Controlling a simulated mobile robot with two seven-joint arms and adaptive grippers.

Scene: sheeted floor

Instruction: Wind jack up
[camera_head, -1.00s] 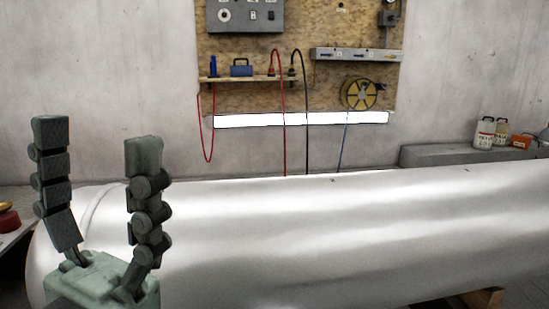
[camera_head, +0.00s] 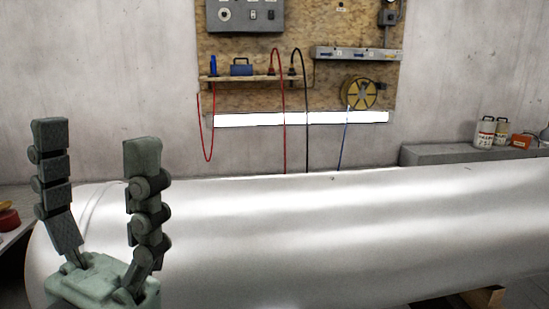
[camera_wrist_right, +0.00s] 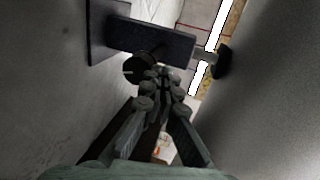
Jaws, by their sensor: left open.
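My left gripper (camera_head: 94,140) is open and empty, fingers pointing up, in front of the left end of the large white cylinder (camera_head: 330,235) in the head view. In the right wrist view, a dark bar with a plate (camera_wrist_right: 150,38) crosses the top, and a short rod with a black knob (camera_wrist_right: 223,62) sticks out at its right; this may be part of the jack. My right gripper (camera_wrist_right: 157,76) reaches toward the bar, its fingers converging just below it beside a dark round part (camera_wrist_right: 138,69). Whether the fingertips hold anything is unclear. The right gripper is outside the head view.
The white cylinder fills the front of the head view, with wood blocks (camera_head: 487,297) under its right part. A grey ledge (camera_head: 440,155) carries canisters (camera_head: 486,132) and an orange box (camera_head: 522,141). A tool board (camera_head: 300,75) with hoses hangs behind. Large pale surfaces flank my right gripper closely.

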